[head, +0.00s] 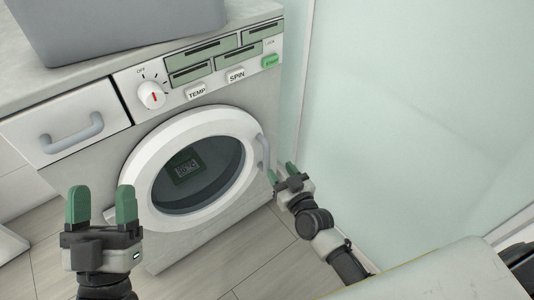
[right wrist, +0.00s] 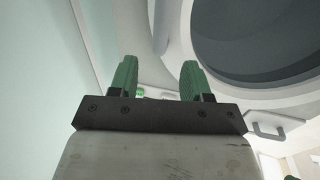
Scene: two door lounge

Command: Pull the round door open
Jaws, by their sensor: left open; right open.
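The washing machine's round door (head: 155,140) has a white ring around dark glass and looks closed. Its pale curved handle (head: 262,152) is on the right side of the ring. In the right wrist view the door ring (right wrist: 180,50) and dark glass fill the upper right, with the handle (right wrist: 160,25) at the top centre. My right gripper (head: 281,175) is open and empty, just below and right of the handle, apparently apart from it. It also shows in the right wrist view (right wrist: 157,80). My left gripper (head: 101,205) is open and empty, in front of the door's lower left.
A grey bin (head: 120,30) stands on the counter above. A drawer with a grey handle (head: 72,133) is left of the machine's control panel (head: 205,70). A pale greenish wall (head: 420,100) stands close on the right. Tiled floor (head: 215,255) lies below.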

